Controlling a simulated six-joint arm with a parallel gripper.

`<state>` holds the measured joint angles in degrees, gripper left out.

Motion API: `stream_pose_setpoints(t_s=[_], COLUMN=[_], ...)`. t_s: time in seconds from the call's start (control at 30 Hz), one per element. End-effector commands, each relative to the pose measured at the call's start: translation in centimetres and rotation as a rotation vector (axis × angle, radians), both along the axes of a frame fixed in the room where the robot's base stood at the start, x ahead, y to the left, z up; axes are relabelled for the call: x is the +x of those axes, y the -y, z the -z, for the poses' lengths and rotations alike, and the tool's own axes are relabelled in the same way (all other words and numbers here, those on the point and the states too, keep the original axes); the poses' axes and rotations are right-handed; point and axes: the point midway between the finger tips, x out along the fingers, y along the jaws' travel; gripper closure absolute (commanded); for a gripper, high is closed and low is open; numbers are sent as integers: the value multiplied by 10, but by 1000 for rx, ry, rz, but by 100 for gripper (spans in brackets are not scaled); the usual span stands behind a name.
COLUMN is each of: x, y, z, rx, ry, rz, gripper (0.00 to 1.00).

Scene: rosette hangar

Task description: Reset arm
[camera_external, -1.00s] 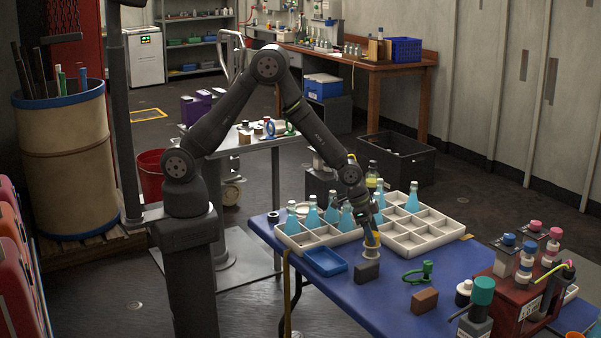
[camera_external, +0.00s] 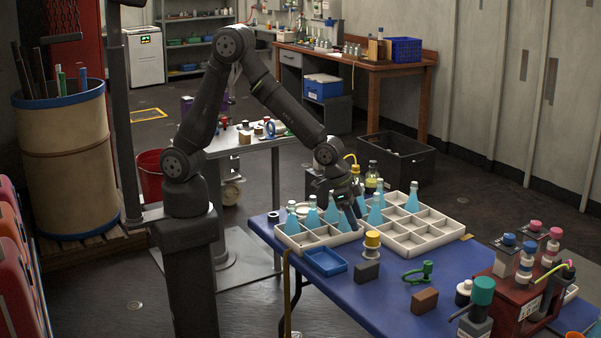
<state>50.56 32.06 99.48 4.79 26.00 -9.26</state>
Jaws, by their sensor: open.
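My gripper (camera_external: 352,220) is open and empty. It hangs over the blue table (camera_external: 405,300), above the white divided tray on the left (camera_external: 292,247), with blue flasks (camera_external: 312,217) around it. Its fingers partly overlap the flasks in the picture, and I cannot tell whether they touch any. A yellow-topped piece (camera_external: 372,240) stands upright on the table just in front of the tray, apart from my gripper.
A second white divided tray (camera_external: 437,245) adjoins on the right. A blue dish (camera_external: 325,262), a dark block (camera_external: 366,271), a green clamp (camera_external: 418,272) and a brown block (camera_external: 424,300) lie in front. A red rack (camera_external: 510,297) with bottles stands at right.

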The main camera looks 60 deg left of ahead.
Motion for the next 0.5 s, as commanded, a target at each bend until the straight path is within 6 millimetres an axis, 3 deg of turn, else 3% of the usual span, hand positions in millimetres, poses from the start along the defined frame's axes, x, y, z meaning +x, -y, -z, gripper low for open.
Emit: stream_pose_setpoints(t_s=[0.5], x=[-50], y=[92], z=[21], rx=[1], ry=[-2], rz=[160], gripper=[38])
